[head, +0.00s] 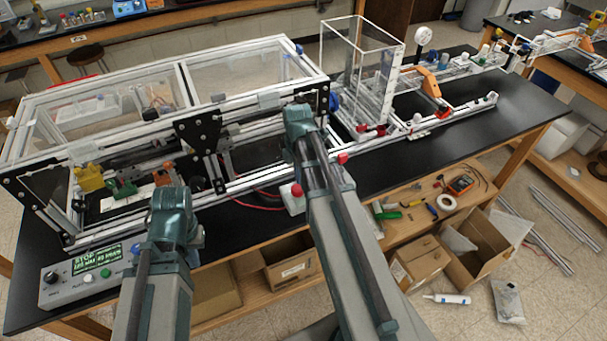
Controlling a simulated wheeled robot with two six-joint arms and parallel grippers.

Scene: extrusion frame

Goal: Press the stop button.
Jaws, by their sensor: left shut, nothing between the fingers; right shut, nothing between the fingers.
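A red mushroom-shaped button (296,189) sits on a small pale box at the front edge of the black bench, just left of my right forearm. My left gripper (172,208) is at the end of the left arm, right of the control box. My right gripper (300,118) is above the frame's front rail, beyond the red button. Both grippers are shut and empty; their fingertips are mostly hidden behind the wrists.
A white extrusion frame with clear panels (235,80) fills the left and middle of the black bench (485,130). A clear box (362,62) and an orange arm (428,82) stand to its right. Tools and cardboard boxes (475,245) lie below the bench.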

